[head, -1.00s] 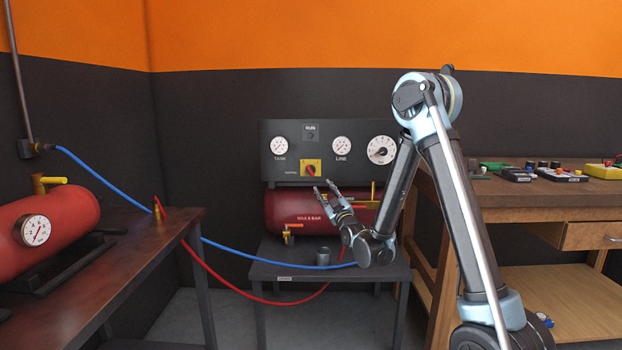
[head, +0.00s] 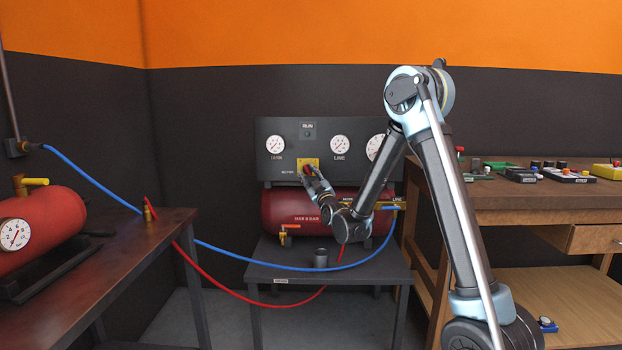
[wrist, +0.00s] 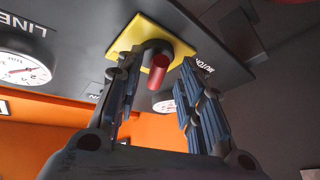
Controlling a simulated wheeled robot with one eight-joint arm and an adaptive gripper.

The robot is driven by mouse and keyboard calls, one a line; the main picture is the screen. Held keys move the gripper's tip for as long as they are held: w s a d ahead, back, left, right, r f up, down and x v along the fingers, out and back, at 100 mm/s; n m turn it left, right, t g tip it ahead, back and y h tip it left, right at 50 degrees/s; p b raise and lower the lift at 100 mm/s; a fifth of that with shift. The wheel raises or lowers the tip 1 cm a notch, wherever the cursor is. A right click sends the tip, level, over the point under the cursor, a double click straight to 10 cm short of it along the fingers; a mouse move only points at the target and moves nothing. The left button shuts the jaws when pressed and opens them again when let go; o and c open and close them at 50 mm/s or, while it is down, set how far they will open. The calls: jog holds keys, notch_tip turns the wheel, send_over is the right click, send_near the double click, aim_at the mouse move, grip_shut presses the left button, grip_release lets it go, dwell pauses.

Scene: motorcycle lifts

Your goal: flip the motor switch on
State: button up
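The motor switch is a yellow plate (head: 302,162) with a red knob on the dark gauge panel (head: 350,171). In the head view my gripper (head: 307,174) is in front of the plate and hides part of the knob. In the wrist view the yellow plate (wrist: 128,38) and the red knob (wrist: 159,72) are straight ahead. My gripper (wrist: 160,67) is open, with one finger on each side of the knob. A gap shows between the knob and the right finger. Whether the left finger touches the knob I cannot tell.
A red tank (head: 285,207) sits below the panel on a grey table (head: 285,272) with a small dark cup (head: 321,258). Blue (head: 240,252) and red (head: 225,287) hoses hang at the left. A wooden bench (head: 520,208) stands at the right.

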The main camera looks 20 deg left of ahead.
jog(key=shift+d, duration=0.1)
grip_shut()
jog(key=shift+w, duration=0.1)
jog(key=m+t, duration=0.2)
jog(key=m, duration=0.1)
jog(key=shift+f+m+h, duration=0.15)
jog(key=shift+m+h, duration=0.15)
jog(key=shift+h, duration=0.1)
jog(key=m+t+h, duration=0.1)
jog(key=m, duration=0.1)
jog(key=m+t+h, duration=0.1)
jog(key=m, duration=0.1)
jog(key=m+t+h, duration=0.1)
jog(key=m, duration=0.2)
jog(key=shift+a+f+h, duration=0.1)
jog(key=shift+a+h, duration=0.2)
jog(key=shift+a, duration=0.1)
jog(key=m+h, duration=0.2)
jog(key=m, duration=0.2)
jog(key=m+t+h, duration=0.1)
jog(key=m+h, duration=0.2)
jog(key=m, duration=0.1)
jog(key=shift+s+a+t+h, duration=0.15)
jog(key=shift+s+t+h, duration=0.05)
jog(key=shift+t+h, duration=0.1)
jog(key=shift+m, duration=0.5)
